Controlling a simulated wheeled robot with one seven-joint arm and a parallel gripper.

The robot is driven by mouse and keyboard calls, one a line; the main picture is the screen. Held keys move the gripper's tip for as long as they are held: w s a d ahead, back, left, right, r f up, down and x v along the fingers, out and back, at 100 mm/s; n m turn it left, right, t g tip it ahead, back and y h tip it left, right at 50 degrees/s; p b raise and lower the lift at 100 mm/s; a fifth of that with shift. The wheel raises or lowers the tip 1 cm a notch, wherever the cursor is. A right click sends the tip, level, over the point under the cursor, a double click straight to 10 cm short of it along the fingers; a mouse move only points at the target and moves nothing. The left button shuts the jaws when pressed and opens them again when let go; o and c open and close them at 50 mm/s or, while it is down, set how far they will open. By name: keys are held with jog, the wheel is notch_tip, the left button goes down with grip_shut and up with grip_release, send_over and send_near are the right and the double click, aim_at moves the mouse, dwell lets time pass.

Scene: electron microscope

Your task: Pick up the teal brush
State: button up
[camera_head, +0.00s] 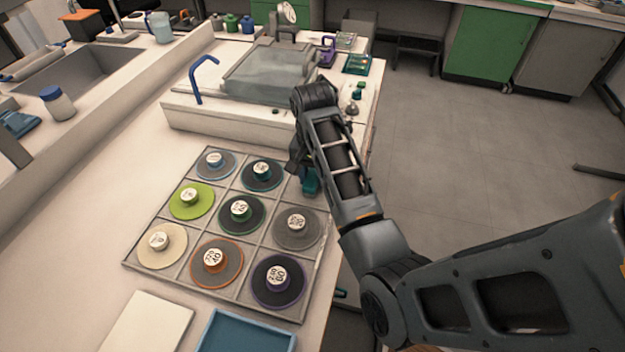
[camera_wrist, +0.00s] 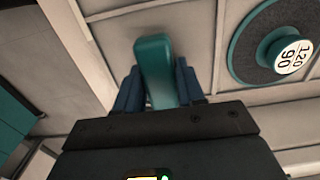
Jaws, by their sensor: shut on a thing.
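The teal brush (camera_wrist: 155,70) lies between the two dark blue fingers of my gripper (camera_wrist: 158,90) in the wrist view, and the fingers are shut on it. In the head view a teal part of the brush (camera_head: 309,183) shows just below my gripper (camera_head: 297,165), at the upper right of the disc tray. My arm hides much of the gripper there. I cannot tell whether the brush touches the tray or hangs just above it.
The grey compartment tray (camera_head: 135,258) holds several knobbed discs; a teal-rimmed disc (camera_wrist: 258,50) is close beside the brush. A white machine with a blue handle (camera_head: 203,72) stands behind. A blue tray (camera_head: 245,335) lies in front. Open floor (camera_head: 450,140) is at right.

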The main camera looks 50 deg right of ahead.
aim_at(313, 174)
jog(key=shift+c, duration=0.8)
jog(key=shift+r, duration=0.15)
jog(key=shift+r, duration=0.65)
notch_tip(313, 174, up, 3)
jog(key=shift+f, duration=0.1)
jog(key=s+d+r+p, duration=0.6)
jog(key=s+d, duration=0.1)
jog(key=d, duration=0.1)
jog(key=shift+s+r, duration=0.3)
jog(key=shift+s, duration=0.05)
